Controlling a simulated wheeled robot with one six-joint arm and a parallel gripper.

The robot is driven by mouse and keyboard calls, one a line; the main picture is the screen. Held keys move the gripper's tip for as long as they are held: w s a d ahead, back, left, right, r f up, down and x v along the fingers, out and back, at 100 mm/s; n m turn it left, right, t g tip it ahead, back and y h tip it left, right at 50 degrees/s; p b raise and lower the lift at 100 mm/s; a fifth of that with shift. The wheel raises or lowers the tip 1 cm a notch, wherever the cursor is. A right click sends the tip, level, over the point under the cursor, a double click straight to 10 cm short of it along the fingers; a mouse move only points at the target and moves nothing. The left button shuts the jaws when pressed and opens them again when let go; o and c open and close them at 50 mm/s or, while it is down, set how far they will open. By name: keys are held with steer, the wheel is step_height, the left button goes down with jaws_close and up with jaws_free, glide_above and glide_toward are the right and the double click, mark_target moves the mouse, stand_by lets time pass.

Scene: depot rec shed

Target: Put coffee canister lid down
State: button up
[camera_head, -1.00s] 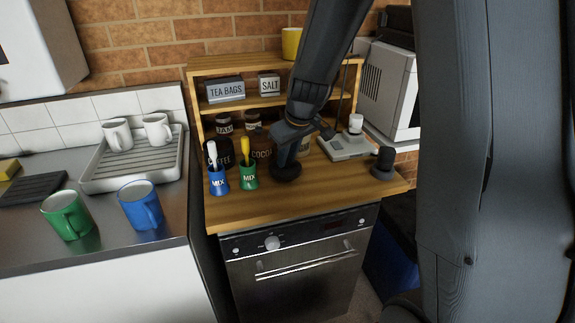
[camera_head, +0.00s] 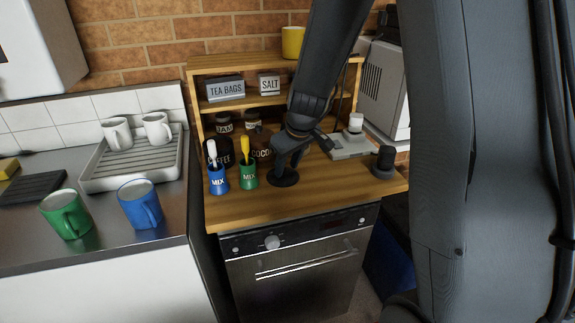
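The dark round coffee canister lid (camera_head: 285,179) is at the wooden counter, right of the green MIX cup, and looks flat. Whether it rests on the wood or hovers just above is hard to tell. My gripper (camera_head: 284,166) points down directly over the lid, with its fingertips at or very near it. The fingers are dark against dark, so their grip on the lid is unclear. The dark COFFEE canister (camera_head: 222,154) stands behind the blue MIX cup, left of the COCOA canister (camera_head: 262,150).
Blue (camera_head: 218,182) and green (camera_head: 248,177) MIX cups holding utensils stand close left of my gripper. A grey scale-like device (camera_head: 350,146) and a small dark object (camera_head: 384,160) are to the right. Bare wood (camera_head: 320,197) lies in front.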

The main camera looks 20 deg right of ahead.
steer(key=shift+s, duration=0.1)
steer(key=shift+r, duration=0.3)
steer(key=a+b+v, duration=0.1)
steer(key=v, duration=1)
steer(key=s+f+m+g, duration=0.2)
steer(key=s+f, duration=0.3)
steer(key=s, duration=0.5)
steer(key=s+f+m+g, duration=0.2)
steer(key=s+f, duration=0.3)
steer(key=s, duration=0.4)
steer(key=shift+s+f+m+h, duration=0.2)
steer(key=shift+s+m+h, duration=0.15)
steer(key=shift+m+h, duration=0.05)
